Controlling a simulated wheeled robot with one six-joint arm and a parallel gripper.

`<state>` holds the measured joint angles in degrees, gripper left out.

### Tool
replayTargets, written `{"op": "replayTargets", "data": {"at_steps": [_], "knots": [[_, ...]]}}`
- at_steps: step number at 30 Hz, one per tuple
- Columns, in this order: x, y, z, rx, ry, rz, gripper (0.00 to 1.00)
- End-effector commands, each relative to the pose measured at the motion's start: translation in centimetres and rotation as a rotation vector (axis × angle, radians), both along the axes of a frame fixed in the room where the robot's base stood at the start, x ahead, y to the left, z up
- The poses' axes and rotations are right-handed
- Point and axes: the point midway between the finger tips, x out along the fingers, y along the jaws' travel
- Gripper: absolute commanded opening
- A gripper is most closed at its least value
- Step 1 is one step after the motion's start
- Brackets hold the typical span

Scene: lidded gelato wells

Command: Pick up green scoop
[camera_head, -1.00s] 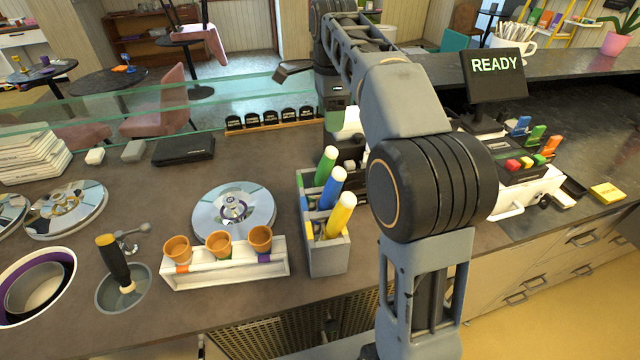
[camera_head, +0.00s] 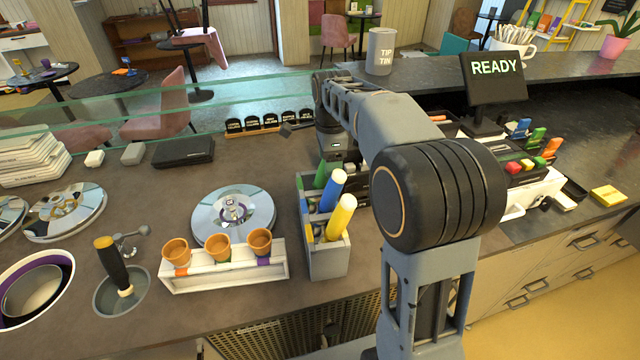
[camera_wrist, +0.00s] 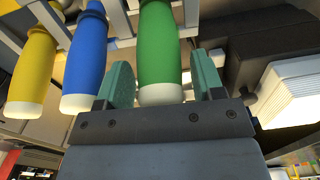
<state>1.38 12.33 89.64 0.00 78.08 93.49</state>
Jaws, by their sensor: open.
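The green scoop (camera_wrist: 159,50) has a thick green handle with a pale end cap. In the wrist view its handle lies between the two teal fingers of my open gripper (camera_wrist: 160,84), with a gap on the right side; contact on the left is unclear. In the head view the green scoop (camera_head: 322,174) stands in the back of the grey holder (camera_head: 328,262), and its top is hidden by my gripper (camera_head: 338,160) above it. The blue scoop (camera_head: 334,190) and yellow scoop (camera_head: 341,218) stand in front of it in the same holder.
A white cone rack (camera_head: 225,276) with several cones stands left of the holder. A round metal lid (camera_head: 205,215) lies behind the rack. A row of small black signs (camera_head: 268,122) stands behind. The counter left of the holder's back is clear.

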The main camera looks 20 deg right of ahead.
Motion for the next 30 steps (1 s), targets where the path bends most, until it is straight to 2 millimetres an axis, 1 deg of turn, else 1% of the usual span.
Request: {"op": "replayTargets", "data": {"at_steps": [3, 9, 10, 27, 29, 30], "knots": [[0.01, 0.01, -0.47, 0.000, -0.001, 0.000, 0.62], [0.01, 0.02, -0.51, 0.000, -0.001, 0.000, 0.62], [0.01, 0.02, -0.51, 0.000, -0.001, 0.000, 0.60], [0.00, 0.02, -0.47, 0.000, -0.001, 0.000, 0.05], [0.00, 0.02, -0.47, 0.000, -0.001, 0.000, 0.00], [0.00, 0.02, -0.47, 0.000, -0.001, 0.000, 0.00]]}}
